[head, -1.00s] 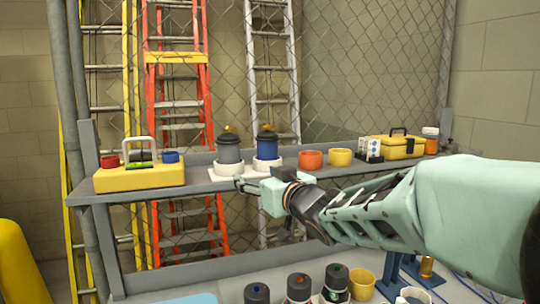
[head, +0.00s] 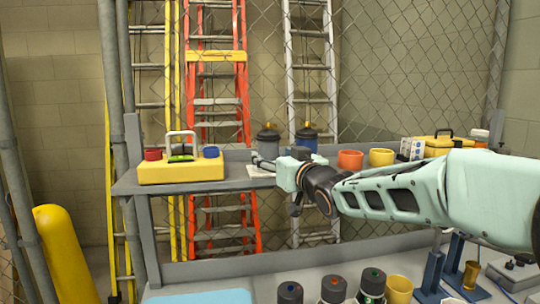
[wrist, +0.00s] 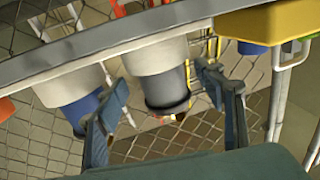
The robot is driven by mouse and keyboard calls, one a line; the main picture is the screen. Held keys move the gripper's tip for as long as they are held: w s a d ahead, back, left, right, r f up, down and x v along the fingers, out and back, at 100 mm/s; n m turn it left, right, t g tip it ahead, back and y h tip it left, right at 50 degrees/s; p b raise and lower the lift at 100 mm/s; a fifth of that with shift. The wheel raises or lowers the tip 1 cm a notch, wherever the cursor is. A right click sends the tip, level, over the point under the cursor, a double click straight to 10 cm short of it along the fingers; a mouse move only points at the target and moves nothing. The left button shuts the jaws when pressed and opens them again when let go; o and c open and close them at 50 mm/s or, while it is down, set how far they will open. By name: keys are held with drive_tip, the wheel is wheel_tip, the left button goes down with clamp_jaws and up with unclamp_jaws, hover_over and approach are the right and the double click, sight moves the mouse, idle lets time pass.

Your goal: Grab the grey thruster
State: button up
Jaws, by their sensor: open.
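The grey thruster (head: 268,140) stands upright on the shelf (head: 130,187), its lower part hidden behind my gripper in the head view. The blue thruster (head: 306,138) stands just right of it, also partly hidden. My gripper (head: 260,165) is open and empty at shelf height in front of the grey thruster. In the wrist view, which is tilted and roughly upside down, the grey thruster (wrist: 166,88) with its pale base lies between the spread fingers of my gripper (wrist: 165,105). I see no clear contact. The blue thruster (wrist: 76,112) is close beside the left finger.
A yellow carrier (head: 180,174) with a handle stands left on the shelf. Orange (head: 350,160) and yellow (head: 381,157) cups and a yellow toolbox (head: 440,145) stand right. A lower bench holds several dark-capped containers. A chain-link fence and ladders are behind.

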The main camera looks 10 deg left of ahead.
sight(272, 153)
drive_tip(key=x, duration=0.4)
drive_tip(key=c, duration=1.5)
drive_tip(key=shift+r, duration=0.2)
drive_tip(key=shift+c, duration=0.2)
